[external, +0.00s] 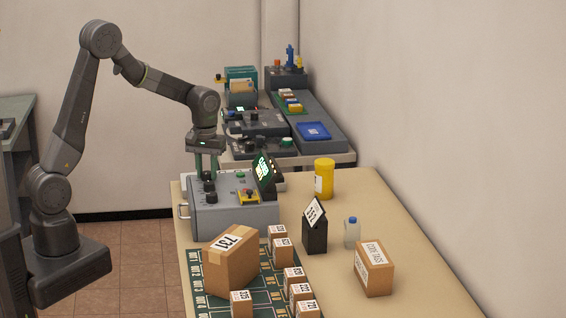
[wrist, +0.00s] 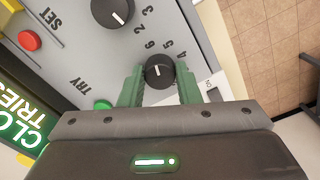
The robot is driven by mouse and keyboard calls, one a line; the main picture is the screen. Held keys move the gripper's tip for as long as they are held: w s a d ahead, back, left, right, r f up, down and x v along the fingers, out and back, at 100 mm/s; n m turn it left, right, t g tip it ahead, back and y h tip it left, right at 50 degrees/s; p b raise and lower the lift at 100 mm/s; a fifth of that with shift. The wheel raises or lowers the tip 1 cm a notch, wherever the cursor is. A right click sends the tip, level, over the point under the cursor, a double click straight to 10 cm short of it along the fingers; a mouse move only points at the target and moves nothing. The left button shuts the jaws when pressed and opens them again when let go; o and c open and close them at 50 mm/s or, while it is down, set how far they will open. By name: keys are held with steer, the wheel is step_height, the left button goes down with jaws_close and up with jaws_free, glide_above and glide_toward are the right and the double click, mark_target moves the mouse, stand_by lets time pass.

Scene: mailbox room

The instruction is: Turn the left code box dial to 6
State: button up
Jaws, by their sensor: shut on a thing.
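The grey code box (external: 240,218) sits on the near table, its tilted dark screen (external: 265,174) glowing with green text. Black dials line its top. My gripper (external: 206,170) points down over the dial at the far end of the row. In the wrist view, its green fingers (wrist: 158,85) are shut on this left dial (wrist: 159,72), one on each side. A short white pointer line shows on the dial, with printed numbers beside it. I cannot tell exactly which number it points to. A neighbouring black dial (wrist: 112,11) is free.
A red button (wrist: 30,40) and a green TRY button (wrist: 102,104) are on the panel. Parcels, including a large carton (external: 231,264), stand on a green mat in front. A yellow jar (external: 324,179) and a small bottle (external: 352,233) stand to the right.

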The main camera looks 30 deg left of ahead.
mark_target(207, 172)
steer(key=shift+n, duration=0.5)
steer(key=o, duration=1)
steer(key=shift+r, duration=0.1)
step_height(207, 172, up, 14)
steer(key=shift+f+b, duration=0.15)
steer(key=shift+b, duration=0.2)
step_height(207, 172, down, 14)
steer(key=shift+r+p, duration=0.1)
steer(key=shift+p, duration=0.25)
stand_by(0.4)
